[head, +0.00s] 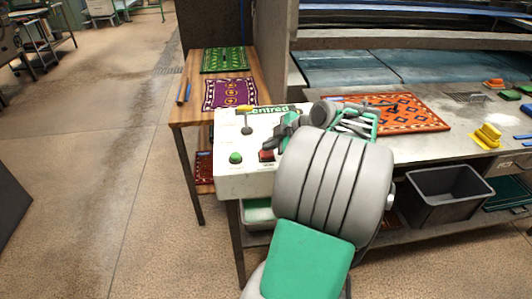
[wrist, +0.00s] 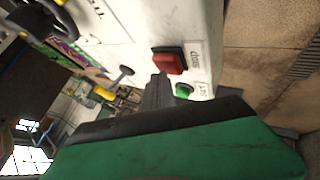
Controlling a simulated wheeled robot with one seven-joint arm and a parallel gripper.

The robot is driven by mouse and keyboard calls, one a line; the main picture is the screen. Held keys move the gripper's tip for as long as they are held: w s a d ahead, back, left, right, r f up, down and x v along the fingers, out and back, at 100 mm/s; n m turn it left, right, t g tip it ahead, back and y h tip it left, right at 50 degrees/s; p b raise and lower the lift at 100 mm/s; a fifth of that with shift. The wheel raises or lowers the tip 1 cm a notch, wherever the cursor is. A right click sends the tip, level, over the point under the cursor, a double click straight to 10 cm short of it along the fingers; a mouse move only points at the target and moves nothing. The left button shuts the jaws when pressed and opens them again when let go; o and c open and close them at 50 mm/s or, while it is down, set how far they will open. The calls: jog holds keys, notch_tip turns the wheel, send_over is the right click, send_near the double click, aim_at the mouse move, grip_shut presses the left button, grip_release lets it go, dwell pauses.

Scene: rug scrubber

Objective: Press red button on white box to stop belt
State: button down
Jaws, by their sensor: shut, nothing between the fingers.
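The white box (head: 250,182) stands at the left end of the worktable, with a red button (head: 267,156) and a green button (head: 236,158) on its front face. In the wrist view the red button (wrist: 168,61) is large and square beside a printed label, with the green button (wrist: 184,90) close by. My gripper (head: 281,138) is shut and empty, just above and right of the red button in the head view. In the wrist view its dark fingertips (wrist: 158,79) lie right at the red button's edge. I cannot tell whether they touch it.
An orange patterned rug (head: 405,118) lies on the worktable. A wooden side table (head: 187,113) holds purple (head: 230,93) and green rugs (head: 226,60). The floor at left is clear.

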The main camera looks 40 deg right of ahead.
aim_at(269, 154)
jog(key=shift+f+b, duration=0.5)
dwell(0.4)
jog(key=shift+r+p, duration=0.5)
jog(key=shift+r, duration=0.5)
jog(key=shift+r+p, duration=1.45)
jog(key=shift+r, duration=1.05)
